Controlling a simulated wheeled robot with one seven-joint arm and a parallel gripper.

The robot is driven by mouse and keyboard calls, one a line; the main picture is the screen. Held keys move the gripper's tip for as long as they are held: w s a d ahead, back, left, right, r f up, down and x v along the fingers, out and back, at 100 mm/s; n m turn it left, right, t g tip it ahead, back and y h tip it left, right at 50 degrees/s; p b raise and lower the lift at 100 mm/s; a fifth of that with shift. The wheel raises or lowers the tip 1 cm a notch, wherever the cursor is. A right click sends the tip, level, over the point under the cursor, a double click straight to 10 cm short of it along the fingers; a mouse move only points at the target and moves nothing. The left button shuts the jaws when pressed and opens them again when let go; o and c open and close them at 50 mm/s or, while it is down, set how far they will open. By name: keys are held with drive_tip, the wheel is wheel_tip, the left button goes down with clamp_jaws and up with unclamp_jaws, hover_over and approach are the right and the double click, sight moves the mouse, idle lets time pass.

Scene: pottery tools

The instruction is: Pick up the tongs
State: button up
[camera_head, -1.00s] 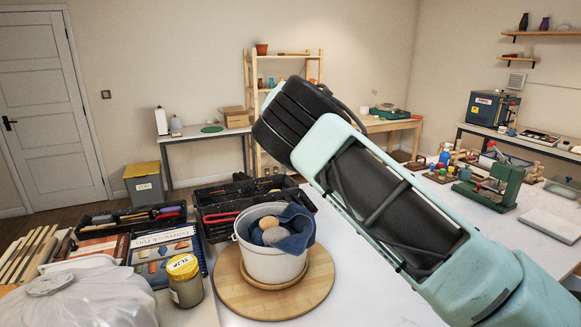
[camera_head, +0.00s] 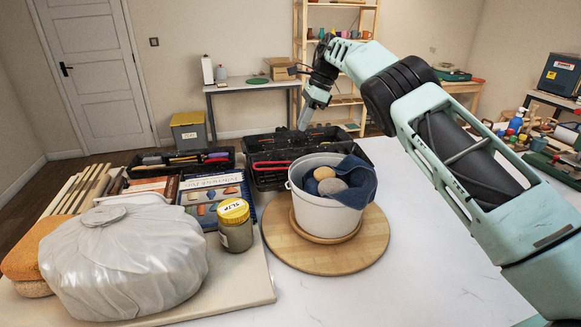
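I cannot make out the tongs for certain. A long red item (camera_head: 271,166), which may be their handle, lies in the black tool tray (camera_head: 262,186) behind the white bucket. The bucket hides part of this tray. My gripper (camera_head: 304,124) points down above the rear of the black tray, apart from the red item. It is small and seen from the side, so I cannot tell whether its fingers are apart, and I see nothing held in it.
The white bucket (camera_head: 322,213) with a blue cloth and sponges stands on a round wooden board (camera_head: 350,258). A lidded jar (camera_head: 235,230), a book (camera_head: 212,194), a second black tray (camera_head: 180,166) and a plastic-wrapped lump (camera_head: 125,260) are at left. The front right tabletop is clear.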

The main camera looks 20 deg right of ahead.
drive_tip(key=p, duration=0.3)
hover_over(285, 163)
drive_tip(key=s+d, duration=0.2)
drive_tip(key=f, duration=0.9)
drive_tip(key=shift+a, duration=0.2)
drive_tip(key=p+x, duration=0.3)
drive_tip(key=x, duration=0.1)
drive_tip(key=shift+s+a+f, duration=0.15)
drive_tip(key=shift+s+f, duration=0.05)
drive_tip(key=shift+f, duration=0.05)
drive_tip(key=shift+a+f, duration=0.1)
drive_tip(key=shift+f, duration=0.35)
clamp_jaws()
